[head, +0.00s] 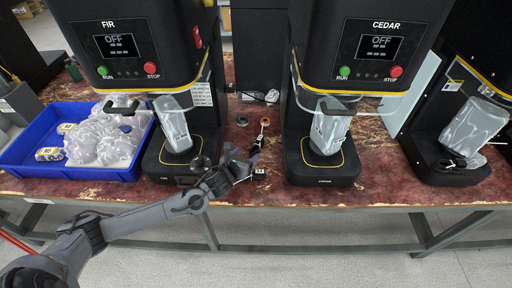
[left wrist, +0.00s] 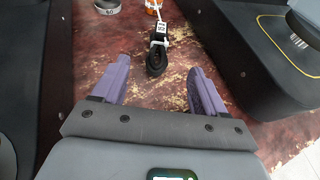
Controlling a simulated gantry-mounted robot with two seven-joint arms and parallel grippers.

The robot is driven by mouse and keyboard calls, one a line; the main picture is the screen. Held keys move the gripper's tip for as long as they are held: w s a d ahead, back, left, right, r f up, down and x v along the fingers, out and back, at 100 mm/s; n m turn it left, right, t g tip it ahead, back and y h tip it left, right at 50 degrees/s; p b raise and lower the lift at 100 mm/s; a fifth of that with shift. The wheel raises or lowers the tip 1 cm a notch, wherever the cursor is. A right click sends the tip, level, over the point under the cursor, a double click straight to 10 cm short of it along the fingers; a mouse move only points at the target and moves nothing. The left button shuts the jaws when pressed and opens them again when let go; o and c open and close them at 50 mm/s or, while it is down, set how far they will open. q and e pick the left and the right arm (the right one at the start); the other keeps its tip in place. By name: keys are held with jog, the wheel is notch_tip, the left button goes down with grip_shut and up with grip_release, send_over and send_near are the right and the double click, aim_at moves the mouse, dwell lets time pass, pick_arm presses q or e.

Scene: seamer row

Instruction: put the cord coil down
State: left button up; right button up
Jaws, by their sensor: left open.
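The cord coil (left wrist: 157,58) is a small black loop with a white tag on it. In the left wrist view it lies on the worn red-brown tabletop, just beyond my fingertips and apart from them. My left gripper (left wrist: 158,80) is open, with two purple fingers spread and nothing between them. In the head view the left gripper (head: 254,163) is low over the table's front part, between the FIR and CEDAR machines. My right gripper is not in view.
The FIR machine (head: 115,45) and CEDAR machine (head: 378,45) stand either side, each holding a silvery pouch. A grey ring (left wrist: 108,5) and an orange item (left wrist: 152,5) lie beyond the coil. A blue tray (head: 85,172) with clear bags is at left.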

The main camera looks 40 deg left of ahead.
aim_at(258, 141)
pick_arm(q)
jog(key=w+p, duration=0.1)
jog(key=p, duration=0.3)
jog(key=shift+w+d+r, duration=0.1)
jog(key=shift+w+r, duration=0.15)
jog(key=shift+w, duration=0.1)
jog(key=shift+w+f, duration=0.2)
jog(key=shift+w, duration=0.05)
jog(key=b+x, duration=0.1)
jog(key=x, duration=0.3)
jog(key=shift+f, duration=0.3)
jog(key=shift+w+a+f, duration=0.1)
jog(key=shift+w+a, duration=0.2)
jog(key=shift+w, duration=0.15)
jog(key=shift+a+b+x, duration=0.2)
jog(key=shift+b+x, duration=1.05)
jog(key=shift+x, duration=1.35)
jog(key=shift+c, duration=0.4)
